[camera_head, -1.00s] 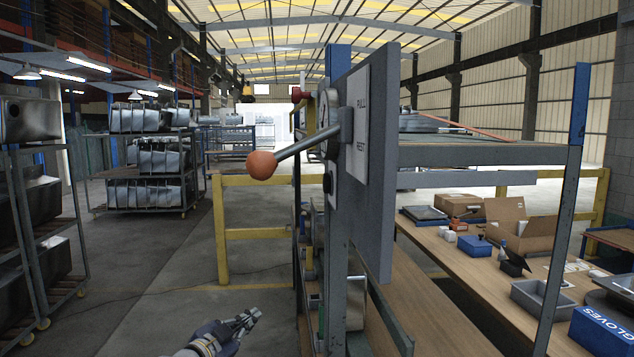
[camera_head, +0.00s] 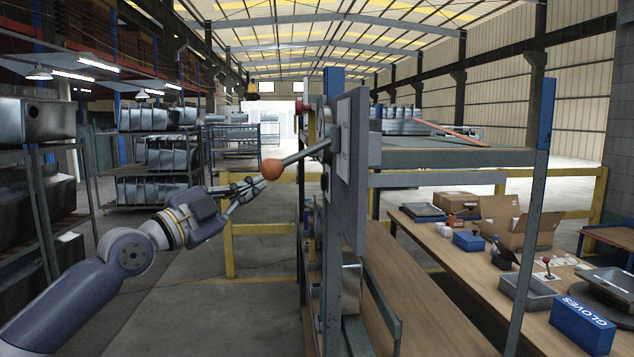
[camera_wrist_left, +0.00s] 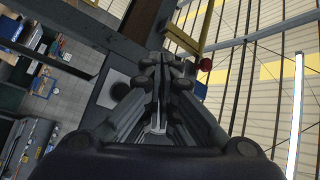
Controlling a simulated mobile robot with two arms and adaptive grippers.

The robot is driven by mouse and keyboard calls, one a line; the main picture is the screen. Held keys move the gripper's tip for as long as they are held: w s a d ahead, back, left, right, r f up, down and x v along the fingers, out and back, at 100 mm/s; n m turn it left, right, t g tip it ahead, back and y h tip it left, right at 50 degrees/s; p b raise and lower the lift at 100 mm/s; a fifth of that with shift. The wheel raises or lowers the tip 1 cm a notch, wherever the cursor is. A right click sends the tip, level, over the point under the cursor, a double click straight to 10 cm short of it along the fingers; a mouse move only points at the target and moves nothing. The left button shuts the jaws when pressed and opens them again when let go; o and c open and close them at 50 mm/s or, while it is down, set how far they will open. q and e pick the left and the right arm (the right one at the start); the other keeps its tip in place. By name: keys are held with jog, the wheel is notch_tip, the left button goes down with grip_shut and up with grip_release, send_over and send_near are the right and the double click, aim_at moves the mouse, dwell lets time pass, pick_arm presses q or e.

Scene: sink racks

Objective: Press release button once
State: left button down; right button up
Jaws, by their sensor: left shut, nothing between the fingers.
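A red round knob (camera_head: 302,107) sticks out to the left near the top of the grey upright panel (camera_head: 354,215); I cannot tell whether it is the release button. A red round knob (camera_wrist_left: 205,64) also shows in the wrist view, right of the fingers. A lever with an orange ball (camera_head: 271,169) slants down-left from the panel. My left gripper (camera_head: 262,184) is shut and empty, its tips appearing just below and left of the ball; contact cannot be told. In the wrist view its fingers (camera_wrist_left: 164,62) are together. My right gripper is out of view.
The panel stands on a post beside the wooden workbench (camera_head: 440,300). Cardboard boxes (camera_head: 508,220), a grey bin (camera_head: 530,291) and a blue gloves box (camera_head: 583,325) are on benches at the right. Sink racks (camera_head: 160,190) stand left. A yellow rail (camera_head: 231,250) is behind.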

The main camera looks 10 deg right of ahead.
aim_at(323, 182)
pick_arm(q)
jog(key=shift+w, duration=0.15)
jog(key=d+p, duration=0.6)
jog(key=d, duration=0.2)
jog(key=shift+d+p, duration=0.3)
jog(key=shift+d, duration=0.1)
jog(key=shift+d+r, duration=0.1)
jog(key=shift+d, duration=0.05)
dwell(1.3)
jog(key=shift+d, duration=0.3)
